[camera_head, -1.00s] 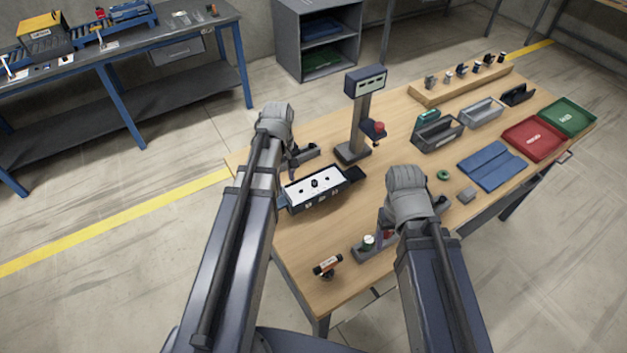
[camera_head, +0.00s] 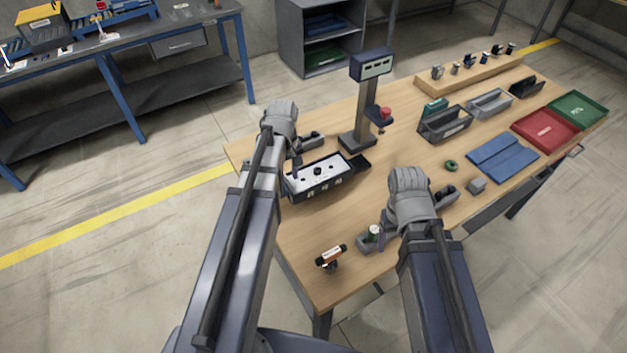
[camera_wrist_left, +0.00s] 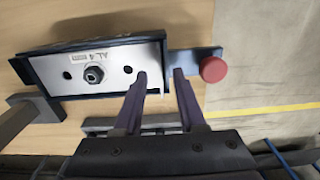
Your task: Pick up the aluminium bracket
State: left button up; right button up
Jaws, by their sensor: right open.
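A silver plate with dark holes and lettering starting "AL" sits in a dark box (camera_wrist_left: 40,75); I take this plate (camera_wrist_left: 110,68) to be the aluminium bracket. In the head view the plate (camera_head: 330,166) lies face up near the table's left side. My left gripper (camera_wrist_left: 160,76) is open; one finger overlaps the plate's right end, the other is beyond it. Contact cannot be told. In the head view my left gripper (camera_head: 293,165) is at the box's left end. My right gripper (camera_head: 385,236) is beside a small grey holder (camera_head: 366,246), its fingers mostly hidden.
A post with a display (camera_head: 371,65) stands behind the box. A red knob (camera_wrist_left: 213,69) is close right of my left fingers. An orange-banded cylinder (camera_head: 330,256) is at the front left. Bins, a blue mat (camera_head: 502,160), red and green trays fill the right.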

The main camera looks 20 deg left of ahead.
pick_arm(q)
jog(key=shift+f+b, duration=0.3)
jog(key=shift+f, duration=0.45)
jog(key=shift+r, duration=0.1)
grip_shut()
dwell(0.8)
